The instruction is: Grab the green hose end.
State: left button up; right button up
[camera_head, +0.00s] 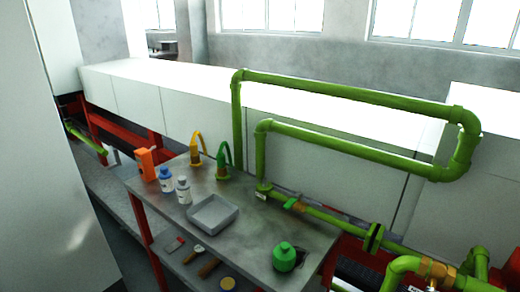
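A short green curved hose-like piece (226,154) stands upright on the grey bench, bent over at the top like a hook. It rises from a brownish base close to the bench's back edge. A similar yellow one (197,146) stands just left of it. I take the green curved piece as the green hose end; its fine shape is too small to tell. Neither of my grippers is in view, and nothing is seen touching the green piece.
The bench (245,232) carries an orange box (146,164), a blue-and-white bottle (166,180), a white bottle (184,191), a grey tray (212,215) and a round green container (285,257). Thick green pipes (340,95) run behind and right of it.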

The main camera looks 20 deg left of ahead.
aim_at(222, 172)
jog(key=i+j+z, duration=0.25)
jog(key=j, duration=0.4)
jog(key=j+z, duration=0.25)
jog(key=j, duration=0.35)
